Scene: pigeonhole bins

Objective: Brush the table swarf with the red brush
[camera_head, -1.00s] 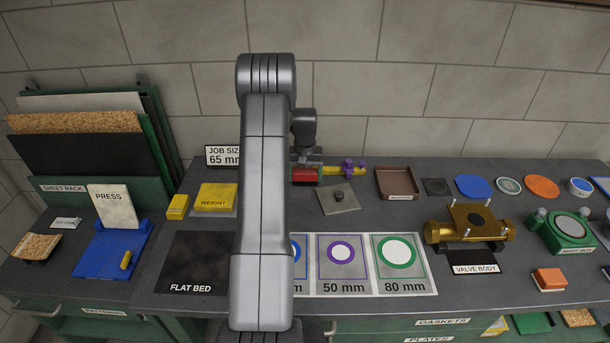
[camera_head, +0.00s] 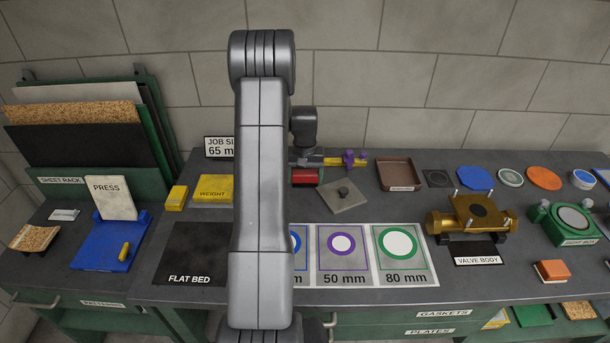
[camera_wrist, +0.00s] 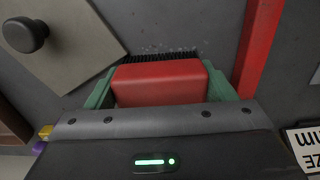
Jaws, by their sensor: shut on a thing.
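The red brush (camera_wrist: 160,82) is in my gripper (camera_wrist: 158,97), its red block between the green fingers in the wrist view. Its dark bristles point toward the top of that picture, down at the grey table. Small pale swarf specks (camera_wrist: 168,47) lie on the table just beyond the bristles. In the head view the brush (camera_head: 305,176) shows as a red block beside my arm, near the back of the bench; my gripper (camera_head: 308,174) is partly hidden there. I cannot tell whether the bristles touch the table. The swarf cannot be made out in the head view.
A grey plate with a dark knob (camera_head: 343,195) lies close to the brush. A yellow bar with purple parts (camera_head: 347,160) is behind it. A red strip (camera_wrist: 258,45) runs beside the brush in the wrist view. A brown tray (camera_head: 399,174) stands farther right.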

